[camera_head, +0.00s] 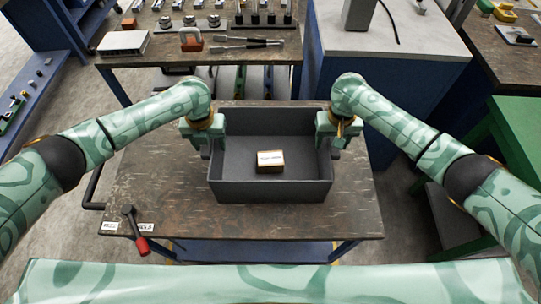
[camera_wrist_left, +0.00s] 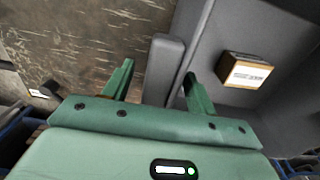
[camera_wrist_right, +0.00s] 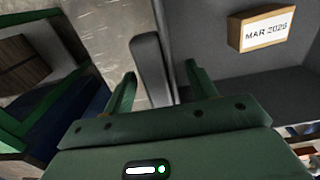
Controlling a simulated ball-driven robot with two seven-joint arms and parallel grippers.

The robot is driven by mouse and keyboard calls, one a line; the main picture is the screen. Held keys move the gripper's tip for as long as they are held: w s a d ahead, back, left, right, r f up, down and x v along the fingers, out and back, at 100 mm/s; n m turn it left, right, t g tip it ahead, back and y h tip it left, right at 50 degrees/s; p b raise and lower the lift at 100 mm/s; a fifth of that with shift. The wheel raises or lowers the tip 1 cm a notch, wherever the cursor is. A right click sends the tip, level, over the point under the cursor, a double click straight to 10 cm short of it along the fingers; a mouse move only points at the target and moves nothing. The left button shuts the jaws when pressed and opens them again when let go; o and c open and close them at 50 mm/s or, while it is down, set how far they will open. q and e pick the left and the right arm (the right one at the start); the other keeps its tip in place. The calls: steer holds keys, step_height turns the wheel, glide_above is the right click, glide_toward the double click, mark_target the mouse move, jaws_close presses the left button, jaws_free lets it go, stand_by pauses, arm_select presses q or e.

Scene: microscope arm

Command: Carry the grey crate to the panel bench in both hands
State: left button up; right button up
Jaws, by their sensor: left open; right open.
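The grey crate (camera_head: 270,191) sits on a worn, dark-topped cart (camera_head: 160,190) in front of me. Whether the fingers touch the grips I cannot tell.
A bench (camera_head: 225,55) with several tools and fittings stands behind the cart. A blue cabinet with a pale top (camera_head: 390,40) is behind right, and a green-framed stand (camera_head: 510,120) is at right. Which is the panel bench is unclear.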

arm_select(q)
steer(key=shift+f, duration=0.2)
arm_select(e)
steer(key=shift+f, duration=0.2)
arm_select(q)
jaws_close()
arm_select(e)
jaws_close()
arm_select(q)
steer(key=shift+r, duration=0.1)
arm_select(e)
steer(key=shift+r, duration=0.15)
